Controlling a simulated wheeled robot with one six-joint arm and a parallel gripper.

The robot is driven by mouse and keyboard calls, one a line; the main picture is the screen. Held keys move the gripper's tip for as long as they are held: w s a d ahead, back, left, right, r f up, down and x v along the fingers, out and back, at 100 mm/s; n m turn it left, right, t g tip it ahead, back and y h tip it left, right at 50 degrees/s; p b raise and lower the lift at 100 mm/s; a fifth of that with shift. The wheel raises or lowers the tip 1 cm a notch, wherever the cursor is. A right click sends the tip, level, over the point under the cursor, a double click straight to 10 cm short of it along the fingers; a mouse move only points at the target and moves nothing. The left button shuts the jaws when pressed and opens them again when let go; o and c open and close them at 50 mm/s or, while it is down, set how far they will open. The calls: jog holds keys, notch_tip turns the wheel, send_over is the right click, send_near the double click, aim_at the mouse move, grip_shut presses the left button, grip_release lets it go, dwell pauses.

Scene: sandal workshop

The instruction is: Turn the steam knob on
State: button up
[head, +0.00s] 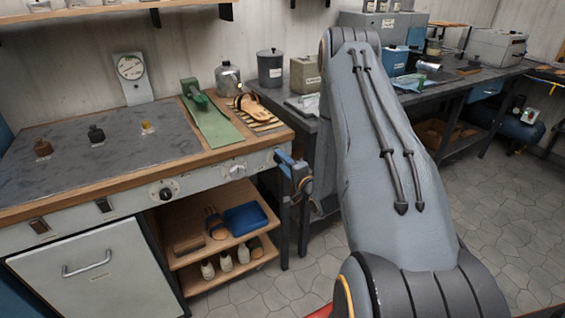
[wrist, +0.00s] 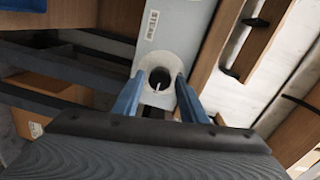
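In the wrist view a round dark knob (wrist: 160,77) with a white pointer line sits in a pale round plate on a light grey panel (wrist: 178,30). My gripper (wrist: 164,92) is open, its two blue fingers on either side of the knob, with visible gaps. Contact with the panel cannot be told. In the head view my gripper (head: 288,163) is at the right end of the bench's front panel. A black knob (head: 165,193) and a pale dial (head: 237,170) show on that panel. I cannot tell whether the pale dial is the knob between my fingers. A round gauge (head: 130,67) stands on the bench.
Open shelves below hold a blue tray (head: 245,219) and small white bottles. A dark workbench runs along the back right. The tiled floor at right is clear.

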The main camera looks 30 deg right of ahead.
jog(key=shift+o, duration=0.4)
jog(key=s+b, duration=0.1)
jog(key=s, duration=0.6)
jog(key=shift+s+d+r+b, duration=0.2)
jog(key=shift+s+b, duration=0.1)
jog(key=shift+s, duration=0.1)
jog(key=s+a+r+n+g+h, duration=0.1)
jog(key=a+r+n+g, duration=0.2)
jog(key=a+n+g, duration=0.5)
jog(key=s+a+r+n+g, duration=0.2)
jog(key=s+a+g, duration=0.1)
jog(key=s, duration=0.4)
jog(key=s+a+r+n+g, duration=0.3)
jog(key=s+a, duration=0.2)
jog(key=s, duration=0.3)
jog(key=s+a+r+n+g, duration=0.2)
jog(key=s+a+n+g, duration=0.1)
jog(key=s, duration=0.5)
jog(key=shift+s+a+r, duration=0.15)
jog(key=shift+a+r, duration=0.2)
jog(key=shift+a, duration=0.55)
